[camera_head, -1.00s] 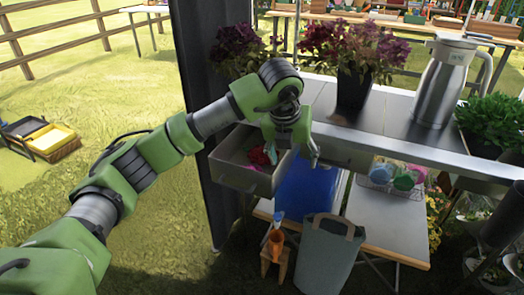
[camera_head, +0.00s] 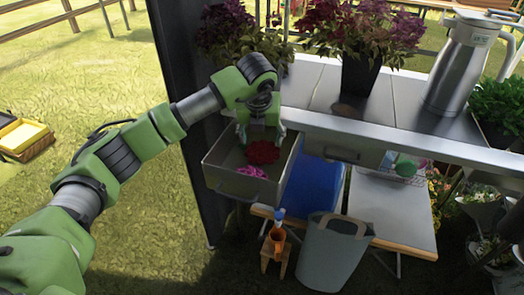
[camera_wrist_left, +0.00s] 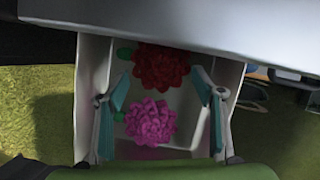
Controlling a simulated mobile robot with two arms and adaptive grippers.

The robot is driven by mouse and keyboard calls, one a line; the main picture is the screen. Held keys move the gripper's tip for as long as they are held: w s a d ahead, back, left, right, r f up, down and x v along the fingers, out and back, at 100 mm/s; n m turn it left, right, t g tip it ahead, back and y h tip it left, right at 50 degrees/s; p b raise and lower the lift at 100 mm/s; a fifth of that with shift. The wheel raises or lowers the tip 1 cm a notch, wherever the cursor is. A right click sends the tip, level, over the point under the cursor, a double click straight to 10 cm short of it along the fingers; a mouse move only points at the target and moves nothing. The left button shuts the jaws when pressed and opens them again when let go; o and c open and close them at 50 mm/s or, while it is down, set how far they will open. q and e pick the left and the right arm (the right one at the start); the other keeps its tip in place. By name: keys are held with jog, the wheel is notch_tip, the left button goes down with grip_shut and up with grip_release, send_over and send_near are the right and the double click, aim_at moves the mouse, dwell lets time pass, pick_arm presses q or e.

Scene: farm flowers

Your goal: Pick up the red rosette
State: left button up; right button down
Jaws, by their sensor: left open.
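The red rosette (camera_head: 263,153) lies in the open grey drawer (camera_head: 238,187) under the table top. It also shows in the left wrist view (camera_wrist_left: 162,66), toward the back of the drawer, partly under the table edge. My left gripper (camera_head: 262,136) points down into the drawer right at the red rosette. In the left wrist view its two fingers (camera_wrist_left: 160,84) are spread wide, with nothing between them gripped. The tips are on either side of the red rosette; contact cannot be told. My right gripper is not in view.
A pink rosette (camera_head: 252,171) lies in the drawer in front of the red one. The drawer walls stand close around the fingers. Above are the table top (camera_head: 410,129), potted purple plants (camera_head: 358,70) and a steel jug (camera_head: 456,75). A grey bag (camera_head: 328,255) stands below.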

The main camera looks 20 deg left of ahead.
aim_at(262, 147)
pick_arm(q)
jog(key=x, duration=0.5)
jog(key=shift+f, duration=0.45)
jog(key=c, duration=1)
